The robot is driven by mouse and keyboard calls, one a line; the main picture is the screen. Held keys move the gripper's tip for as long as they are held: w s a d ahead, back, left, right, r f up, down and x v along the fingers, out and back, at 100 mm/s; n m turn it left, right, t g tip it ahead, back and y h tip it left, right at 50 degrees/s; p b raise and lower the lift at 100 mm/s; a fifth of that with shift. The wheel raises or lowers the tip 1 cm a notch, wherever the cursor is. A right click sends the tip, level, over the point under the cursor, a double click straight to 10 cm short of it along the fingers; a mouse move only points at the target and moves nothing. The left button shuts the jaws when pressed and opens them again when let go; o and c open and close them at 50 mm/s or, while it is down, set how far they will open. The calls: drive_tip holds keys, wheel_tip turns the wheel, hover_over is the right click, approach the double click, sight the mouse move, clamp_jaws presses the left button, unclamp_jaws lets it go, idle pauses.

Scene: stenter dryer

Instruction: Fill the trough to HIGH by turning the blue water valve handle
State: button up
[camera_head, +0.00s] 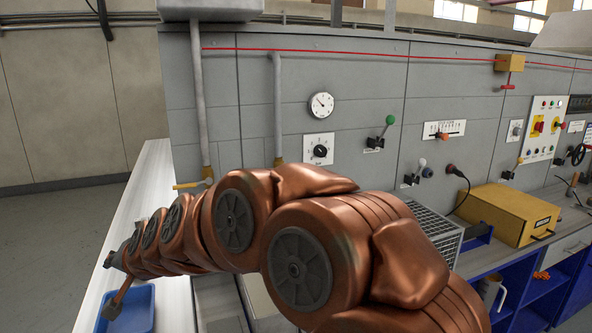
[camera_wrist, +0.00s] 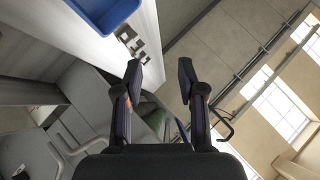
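No blue valve handle shows in the head view. One pipe on the grey machine ends in a valve with a yellow lever (camera_head: 190,185). A second pipe (camera_head: 277,110), to its right, ends in a yellowish fitting (camera_head: 279,161); whatever lies below it is hidden behind my copper arm. I cannot make out the trough or its level. My gripper (camera_wrist: 160,78) is open and empty in the wrist view, its two dark fingers well apart and touching nothing. In the head view my arm reaches to the left, over the pale worktop, and I cannot make out the fingers clearly.
A blue tray (camera_head: 144,297) lies on the pale worktop (camera_head: 150,165); it also shows in the wrist view (camera_wrist: 124,8). The panel carries a gauge (camera_head: 321,105), a black knob (camera_head: 320,151), a green-knobbed lever (camera_head: 390,120) and a white-knobbed lever (camera_head: 422,162). A yellow box (camera_head: 500,215) stands at right.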

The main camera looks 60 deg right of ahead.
drive_tip(key=w+d+r+m+h+p, duration=0.1)
drive_tip(key=d+r+m+h, duration=0.25)
drive_tip(key=d, duration=0.55)
drive_tip(key=d+r+m+h+p, duration=0.1)
drive_tip(key=d+r+m+h, duration=0.2)
drive_tip(key=d, duration=0.5)
drive_tip(key=w+d+r+m+h, duration=0.15)
drive_tip(key=d+m+h, duration=0.3)
drive_tip(key=d, duration=0.45)
drive_tip(key=s+d+m+g+h+p, duration=0.2)
drive_tip(key=s+d+m+g+h, duration=0.3)
drive_tip(key=s+d, duration=0.9)
drive_tip(key=d+m+g, duration=0.3)
drive_tip(key=m, duration=0.2)
drive_tip(key=shift+s+d+r+m, duration=0.3)
drive_tip(key=shift+d+r, duration=0.05)
drive_tip(key=shift+d, duration=0.05)
drive_tip(key=shift+d, duration=0.1)
drive_tip(key=shift+b+x, duration=0.55)
drive_tip(key=shift+x, duration=3.25)
drive_tip(key=shift+r, duration=0.2)
clamp_jaws()
